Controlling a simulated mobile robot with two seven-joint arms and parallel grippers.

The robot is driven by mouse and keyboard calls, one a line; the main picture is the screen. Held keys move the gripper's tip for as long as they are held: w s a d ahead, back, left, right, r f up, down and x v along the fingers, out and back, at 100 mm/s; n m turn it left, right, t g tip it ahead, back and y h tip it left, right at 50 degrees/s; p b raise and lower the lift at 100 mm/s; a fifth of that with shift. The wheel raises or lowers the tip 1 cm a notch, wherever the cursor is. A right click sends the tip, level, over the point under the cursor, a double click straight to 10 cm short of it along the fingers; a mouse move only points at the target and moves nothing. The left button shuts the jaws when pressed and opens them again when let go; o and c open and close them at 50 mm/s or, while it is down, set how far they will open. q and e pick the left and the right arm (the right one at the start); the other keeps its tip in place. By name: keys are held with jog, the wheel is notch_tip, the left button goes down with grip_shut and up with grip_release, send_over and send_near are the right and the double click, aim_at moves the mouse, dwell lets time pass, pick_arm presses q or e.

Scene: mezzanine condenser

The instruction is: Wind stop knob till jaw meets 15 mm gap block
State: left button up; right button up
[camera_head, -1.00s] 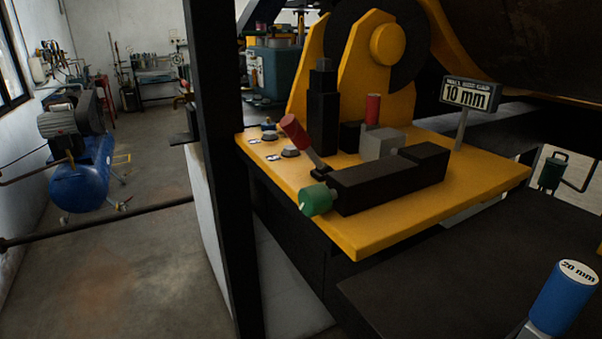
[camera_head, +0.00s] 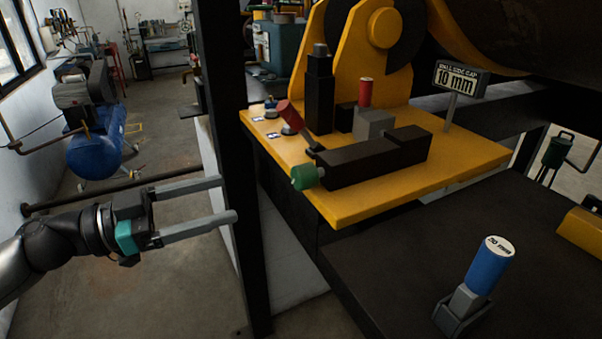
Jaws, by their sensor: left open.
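The green knob (camera_head: 304,176) sits at the near left end of a long black block (camera_head: 358,163) on the yellow plate (camera_head: 440,176). A grey block (camera_head: 373,124) is just behind the black block, with a red cylinder (camera_head: 366,92) at it; I see no size label on either. I cannot tell which part is the jaw, or whether any part touches the grey block. A red-handled lever (camera_head: 289,114) leans left behind the knob. My left gripper (camera_head: 228,199) is open and empty, left of the knob and apart from it. My right gripper is not in view.
A black upright post (camera_head: 238,120) stands between my left gripper and the yellow plate. A sign (camera_head: 461,80) reads 10 mm. A blue cylinder (camera_head: 487,264) marked 20 mm stands in a grey holder on the dark table (camera_head: 400,250), which is otherwise largely clear.

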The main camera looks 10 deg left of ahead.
aim_at(295, 178)
pick_arm(q)
jog(key=p+x, duration=0.3)
jog(key=x, duration=1)
jog(key=shift+w, duration=0.15)
jog(key=shift+w+d, duration=0.4)
jog(key=shift+d, duration=0.15)
